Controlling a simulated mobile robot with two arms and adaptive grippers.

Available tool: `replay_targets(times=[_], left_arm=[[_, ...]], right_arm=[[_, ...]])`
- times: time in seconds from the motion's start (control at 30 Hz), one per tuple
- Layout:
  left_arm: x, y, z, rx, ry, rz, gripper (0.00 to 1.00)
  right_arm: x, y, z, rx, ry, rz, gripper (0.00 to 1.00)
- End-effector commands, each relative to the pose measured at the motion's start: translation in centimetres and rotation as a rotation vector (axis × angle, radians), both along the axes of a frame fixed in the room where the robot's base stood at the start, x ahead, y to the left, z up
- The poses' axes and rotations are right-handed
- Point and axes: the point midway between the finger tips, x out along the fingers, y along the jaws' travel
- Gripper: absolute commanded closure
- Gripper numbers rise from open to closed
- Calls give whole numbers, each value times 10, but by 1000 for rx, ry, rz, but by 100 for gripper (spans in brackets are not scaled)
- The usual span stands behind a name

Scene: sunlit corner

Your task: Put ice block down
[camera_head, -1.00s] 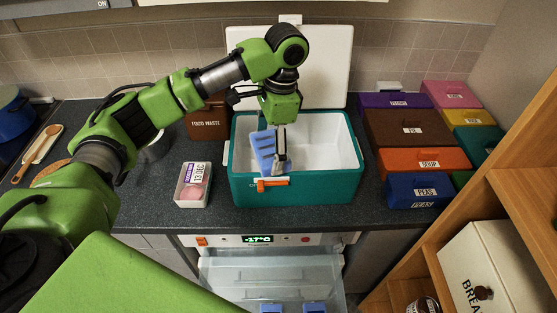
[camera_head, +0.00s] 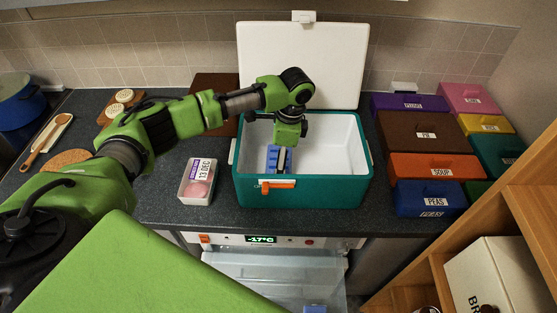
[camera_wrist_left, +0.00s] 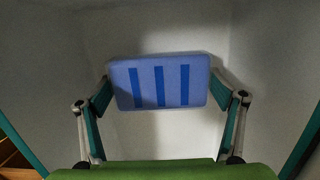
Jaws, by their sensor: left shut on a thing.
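A blue ice block (camera_head: 273,158) with darker stripes is inside the open teal cool box (camera_head: 300,193), in its left part. My left gripper (camera_head: 281,160) reaches down into the box and is shut on the block. In the left wrist view the ice block (camera_wrist_left: 160,82) sits between the two fingers of the left gripper (camera_wrist_left: 160,90), with pale box walls around it. I cannot tell whether the block touches the box floor. The rest of the box interior that shows is empty. The right gripper is not in view.
The white lid (camera_head: 302,65) stands open behind the box. A small white tub (camera_head: 197,182) with a date label stands to its left. Coloured labelled boxes, including a blue one (camera_head: 430,198), stand to its right. An open clear drawer (camera_head: 275,268) is below the counter.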

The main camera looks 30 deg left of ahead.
Motion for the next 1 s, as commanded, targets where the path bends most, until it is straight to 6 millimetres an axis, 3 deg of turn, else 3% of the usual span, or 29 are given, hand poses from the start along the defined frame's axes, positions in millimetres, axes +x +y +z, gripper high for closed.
replay_targets(times=[0.13,0.6,0.63,0.67,1.0], left_arm=[[0,0,-12,0,-1,1,44],[0,0,-19,0,-1,0,44],[0,0,-19,0,-1,0,7],[0,0,-19,0,-1,0,0],[1,0,-15,0,-2,1,0]], right_arm=[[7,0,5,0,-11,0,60],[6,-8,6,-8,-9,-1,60],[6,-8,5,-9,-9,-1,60],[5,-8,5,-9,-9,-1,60],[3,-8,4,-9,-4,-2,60]])
